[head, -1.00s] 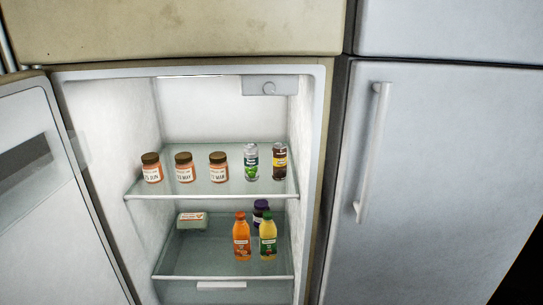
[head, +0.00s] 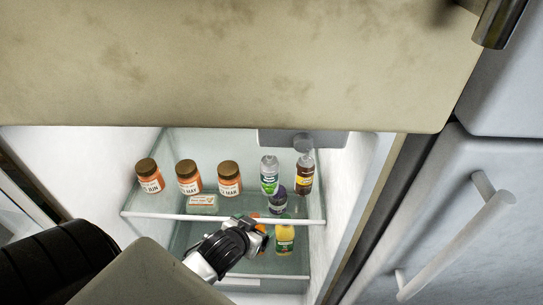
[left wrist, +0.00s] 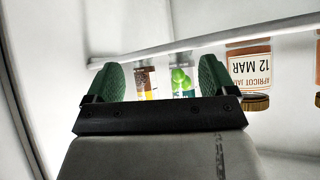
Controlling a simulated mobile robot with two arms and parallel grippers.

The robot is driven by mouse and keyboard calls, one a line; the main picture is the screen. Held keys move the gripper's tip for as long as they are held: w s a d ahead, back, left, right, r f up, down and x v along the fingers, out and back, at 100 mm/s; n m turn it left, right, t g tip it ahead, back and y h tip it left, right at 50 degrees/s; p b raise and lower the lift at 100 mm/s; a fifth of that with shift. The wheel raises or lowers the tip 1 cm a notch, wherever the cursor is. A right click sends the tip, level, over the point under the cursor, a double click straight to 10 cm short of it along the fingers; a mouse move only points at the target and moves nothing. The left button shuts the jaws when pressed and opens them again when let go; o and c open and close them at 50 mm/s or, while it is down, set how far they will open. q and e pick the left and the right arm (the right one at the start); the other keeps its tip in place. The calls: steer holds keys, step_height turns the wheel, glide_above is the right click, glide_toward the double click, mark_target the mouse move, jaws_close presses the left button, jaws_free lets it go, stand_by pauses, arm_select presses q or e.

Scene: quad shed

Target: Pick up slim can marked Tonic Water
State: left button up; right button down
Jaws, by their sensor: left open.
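Two slim cans stand side by side at the right end of the upper fridge shelf. One is silver with green fruit on it (head: 269,175); the other is dark brown with a pale band (head: 304,174). I cannot read Tonic Water on either. My left gripper (head: 246,228) is in front of the shelf, below and left of the cans. In the left wrist view its two green fingers (left wrist: 158,80) are apart and empty. Between them, farther off, the brown can (left wrist: 147,84) and the green-fruit can (left wrist: 182,82) appear upside down. My right gripper is out of view.
Several orange jars with brown lids (head: 189,177) stand left of the cans. The shelf's white front rail (head: 180,216) runs below them. A beige door (head: 220,65) hangs above the opening.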

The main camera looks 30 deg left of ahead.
mark_target(265, 177)
arm_select(q)
steer(key=w+a+r+t+p, duration=0.2)
steer(key=r+p, duration=0.1)
steer(key=r, duration=0.2)
steer(key=w+a+r+t+p, duration=0.1)
steer(key=w+a+r+p, duration=0.1)
steer(key=w+r, duration=0.15)
steer(key=w, duration=0.1)
steer(key=w+f, duration=0.1)
steer(key=w, duration=0.1)
steer(key=shift+w+n, duration=0.25)
steer(key=shift+n, duration=0.05)
steer(key=shift+x, duration=3.05)
steer(key=shift+a+r, duration=0.1)
steer(key=shift+r, duration=0.05)
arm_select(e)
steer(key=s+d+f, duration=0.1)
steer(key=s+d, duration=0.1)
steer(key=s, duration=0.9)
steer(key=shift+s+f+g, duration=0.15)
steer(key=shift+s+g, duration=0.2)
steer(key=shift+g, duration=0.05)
arm_select(q)
steer(key=shift+s, duration=0.1)
steer(key=shift+c, duration=0.5)
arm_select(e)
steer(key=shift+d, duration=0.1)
arm_select(q)
steer(key=c, duration=1.1)
